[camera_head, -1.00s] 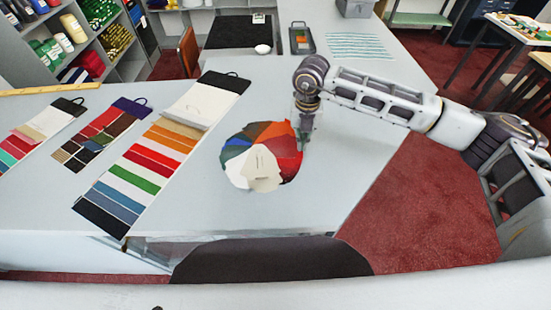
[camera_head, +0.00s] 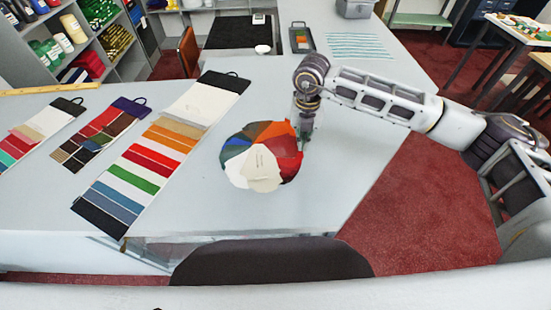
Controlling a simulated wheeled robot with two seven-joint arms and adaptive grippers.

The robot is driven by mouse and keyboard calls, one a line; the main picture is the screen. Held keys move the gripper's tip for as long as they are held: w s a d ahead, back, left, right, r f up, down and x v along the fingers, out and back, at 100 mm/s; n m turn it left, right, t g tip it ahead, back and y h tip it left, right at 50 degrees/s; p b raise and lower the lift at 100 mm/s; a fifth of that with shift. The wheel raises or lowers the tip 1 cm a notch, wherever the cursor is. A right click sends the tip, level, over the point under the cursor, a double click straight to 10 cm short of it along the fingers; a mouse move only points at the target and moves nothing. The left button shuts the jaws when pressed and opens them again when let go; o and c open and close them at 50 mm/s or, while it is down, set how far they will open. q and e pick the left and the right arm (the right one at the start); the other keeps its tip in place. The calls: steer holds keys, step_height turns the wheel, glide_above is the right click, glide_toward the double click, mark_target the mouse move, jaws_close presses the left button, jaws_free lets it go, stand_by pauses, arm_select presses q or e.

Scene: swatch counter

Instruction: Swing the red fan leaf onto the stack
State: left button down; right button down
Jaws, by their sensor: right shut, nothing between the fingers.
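A round fan of colour leaves (camera_head: 238,143) lies spread on the grey counter in the middle of the head view. It shows green, blue, orange, red and white or cream leaves. The red leaf (camera_head: 287,147) is on its right side, beside the pale leaves (camera_head: 256,172). My right gripper (camera_head: 304,138) points down at the right edge of the fan, by the red leaf. It is shut and empty. I cannot tell whether its tips touch the leaf. The stack is not clearly told apart from the fan. My left gripper is out of view.
Long swatch cards lie to the left, the largest (camera_head: 138,170) nearest the fan. A dark tray (camera_head: 301,38) and a striped sheet (camera_head: 358,46) lie behind my right arm. A dark chair back (camera_head: 270,262) stands at the front edge. The counter right of the fan is clear.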

steer(key=shift+f+b, duration=0.8)
steer(key=shift+f, duration=0.2)
